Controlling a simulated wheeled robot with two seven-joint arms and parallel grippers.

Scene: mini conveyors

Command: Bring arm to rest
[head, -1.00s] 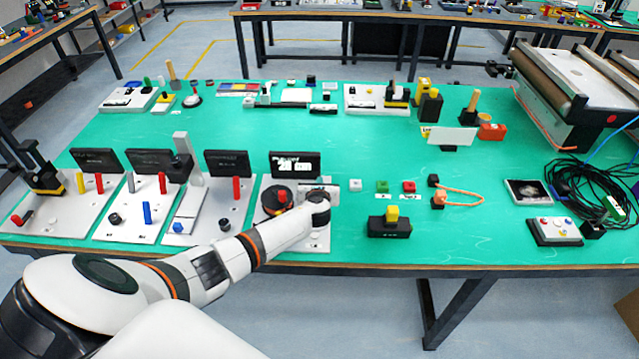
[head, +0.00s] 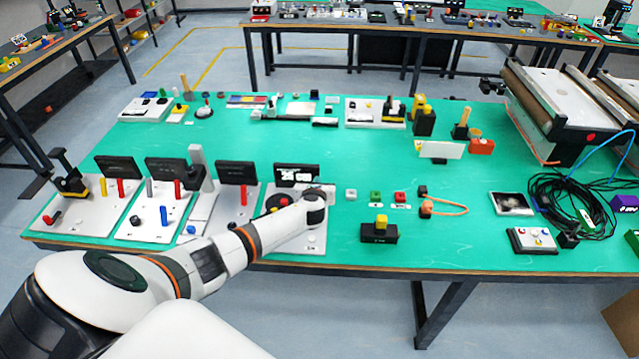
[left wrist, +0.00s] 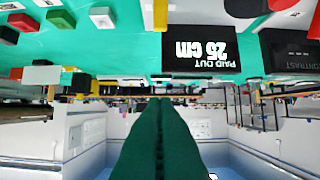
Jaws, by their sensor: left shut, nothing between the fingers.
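My left arm reaches in from the lower left of the head view. Its wrist end (head: 315,208) is over the board with the black and red reel (head: 279,202). The fingers are hidden there behind the wrist. In the left wrist view my left gripper (left wrist: 165,106) shows as two dark green fingers lying together, with nothing between them. Behind the reel stands a black display (head: 297,175). In the left wrist view the display (left wrist: 204,63) appears upside down and reads "PAID OUT 25 CM". My right gripper is in neither view.
To the left stand white boards (head: 152,222) with coloured pegs and black panels. A black block with a yellow button (head: 381,221) and an orange loop (head: 447,208) lie to the right. A conveyor (head: 559,105) and black cable coil are at far right. Green table (head: 330,149) shows free space mid-table.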

